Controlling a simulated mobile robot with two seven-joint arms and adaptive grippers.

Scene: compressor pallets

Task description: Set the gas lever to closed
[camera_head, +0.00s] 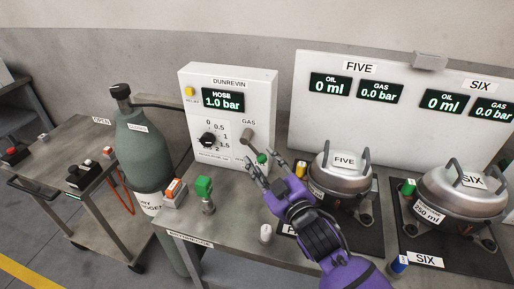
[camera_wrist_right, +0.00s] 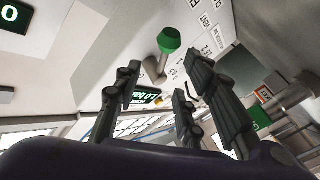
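The gas lever (camera_head: 248,138) is on the right part of the white Dunrevin panel (camera_head: 230,85), under the GAS label. It has a grey arm and a green end (camera_head: 262,158) that points down and to the right. In the right wrist view the green end (camera_wrist_right: 169,40) shows ahead of the fingers. My right gripper (camera_head: 264,171) is open and empty, just below and in front of the green end. Its spread fingers also show in the right wrist view (camera_wrist_right: 165,74). I cannot tell whether they touch the lever. My left gripper is not in view.
The panel has a black dial (camera_head: 208,139) and a hose display (camera_head: 223,102) reading 1.0 bar. A gas cylinder (camera_head: 143,150) and a green-topped fitting (camera_head: 205,188) stand to the left. Vessel FIVE (camera_head: 340,185) is close to the right of my gripper; vessel SIX (camera_head: 462,197) is farther right.

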